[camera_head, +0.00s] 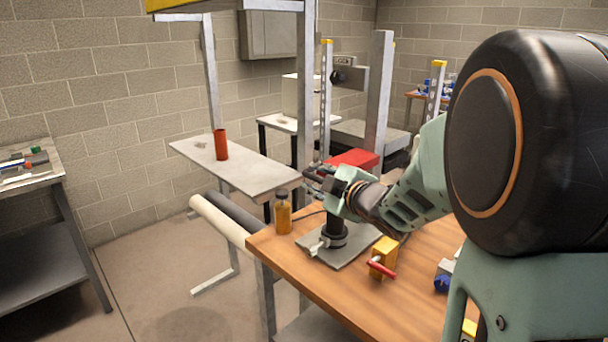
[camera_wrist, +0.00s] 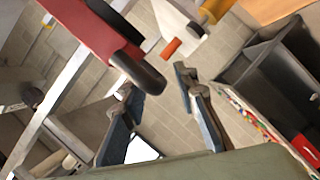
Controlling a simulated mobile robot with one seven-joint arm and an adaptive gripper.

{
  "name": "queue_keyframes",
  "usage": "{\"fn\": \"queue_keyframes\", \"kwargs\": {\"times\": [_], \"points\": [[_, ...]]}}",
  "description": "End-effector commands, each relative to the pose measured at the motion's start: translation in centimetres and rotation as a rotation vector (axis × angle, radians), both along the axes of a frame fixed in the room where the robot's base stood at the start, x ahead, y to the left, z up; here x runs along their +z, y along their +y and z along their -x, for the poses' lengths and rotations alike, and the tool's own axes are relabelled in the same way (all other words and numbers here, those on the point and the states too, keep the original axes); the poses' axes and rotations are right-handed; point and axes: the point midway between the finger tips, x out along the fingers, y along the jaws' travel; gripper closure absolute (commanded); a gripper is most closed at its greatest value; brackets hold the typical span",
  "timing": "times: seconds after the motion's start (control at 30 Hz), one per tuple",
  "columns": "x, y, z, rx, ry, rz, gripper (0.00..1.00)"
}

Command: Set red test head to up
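The red test head (camera_head: 352,158) is a red block above a black post (camera_head: 334,230) on a grey base plate (camera_head: 345,246) on the wooden bench. My arm and gripper hide its lower part in the head view. In the wrist view the red head (camera_wrist: 92,28) is at the upper left, with a dark rounded handle (camera_wrist: 138,72) sticking out of it. My gripper (camera_head: 316,178) is beside the head's near side. In the wrist view my gripper (camera_wrist: 154,82) has its fingers apart, with the handle's end close to the gap between them. I cannot tell whether they touch.
An amber bottle (camera_head: 283,214) and a yellow block with a red lever (camera_head: 382,268) stand on the wooden bench (camera_head: 320,285) near the base plate. A grey table (camera_head: 240,166) with an orange cylinder (camera_head: 221,145) is behind. Upright metal posts (camera_head: 379,90) rise behind the head.

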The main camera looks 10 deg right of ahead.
Motion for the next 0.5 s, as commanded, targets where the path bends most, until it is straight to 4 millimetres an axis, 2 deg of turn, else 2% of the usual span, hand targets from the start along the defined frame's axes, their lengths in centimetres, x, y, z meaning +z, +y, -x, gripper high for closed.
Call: {"fn": "queue_keyframes", "kwargs": {"times": [0.5], "points": [[-0.15, -0.22, 0.17, 0.000, 0.000, 0.000, 0.74]]}}
